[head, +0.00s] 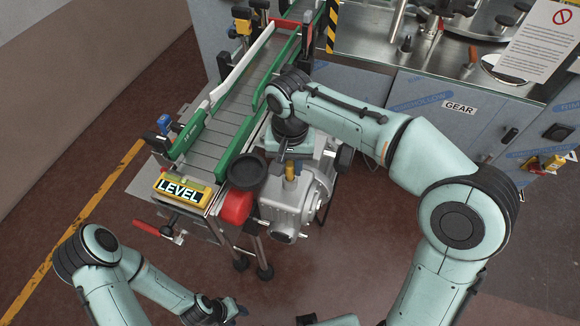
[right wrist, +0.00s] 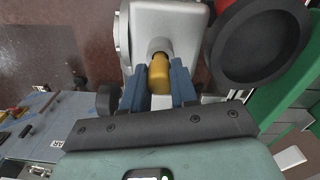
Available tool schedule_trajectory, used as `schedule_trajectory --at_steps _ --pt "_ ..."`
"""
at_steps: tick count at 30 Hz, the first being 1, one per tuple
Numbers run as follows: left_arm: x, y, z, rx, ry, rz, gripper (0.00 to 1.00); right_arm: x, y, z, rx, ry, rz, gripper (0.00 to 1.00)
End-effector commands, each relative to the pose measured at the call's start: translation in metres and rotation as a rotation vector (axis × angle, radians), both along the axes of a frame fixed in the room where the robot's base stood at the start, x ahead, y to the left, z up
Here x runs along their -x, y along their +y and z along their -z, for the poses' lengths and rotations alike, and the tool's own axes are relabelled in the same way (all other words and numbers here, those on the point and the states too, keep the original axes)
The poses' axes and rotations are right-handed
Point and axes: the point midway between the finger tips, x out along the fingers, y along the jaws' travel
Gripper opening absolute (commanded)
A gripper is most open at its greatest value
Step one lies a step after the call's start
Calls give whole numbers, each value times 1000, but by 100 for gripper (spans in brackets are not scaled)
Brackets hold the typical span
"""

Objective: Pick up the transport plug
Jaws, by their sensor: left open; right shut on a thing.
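The transport plug is a small yellow cylinder (right wrist: 160,73) on top of a grey gearbox housing (right wrist: 175,22), with a grey collar at its far end. In the head view the plug (head: 290,172) shows on the housing (head: 290,208) beside the conveyor. My right gripper (right wrist: 160,88) is shut on the plug, with one blue finger on each side of it. I cannot tell whether the plug is still seated in the housing. My left gripper (head: 229,310) is open and empty, low over the floor at the bottom of the head view.
A conveyor (head: 213,135) with green rails runs left of the housing. A red part with a black round cup (head: 248,173) sits close beside it.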

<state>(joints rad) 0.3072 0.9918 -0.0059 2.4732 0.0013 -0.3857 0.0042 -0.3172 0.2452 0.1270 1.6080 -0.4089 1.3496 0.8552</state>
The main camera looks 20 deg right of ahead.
Motion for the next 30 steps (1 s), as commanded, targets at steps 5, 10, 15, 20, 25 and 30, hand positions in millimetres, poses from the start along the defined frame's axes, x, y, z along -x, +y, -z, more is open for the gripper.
schedule_trajectory --at_steps 5,10,15,20,25,30 --pt "-10 0 -12 1 -11 0 43 -2 1 -42 -3 -7 -1 0" --pt "-26 0 -27 0 -29 1 43 -3 1 -92 -3 -10 -2 0" --pt "-45 0 -42 0 -50 0 43 -3 1 -139 -3 -10 -2 0" --pt "-49 0 -46 0 -56 0 43 -1 1 -165 -2 -5 -2 0" --pt "-47 0 -44 0 -54 0 43 0 1 -177 -1 0 -2 0" --pt "-47 0 -44 0 -52 0 43 0 0 -181 -1 0 -1 0"
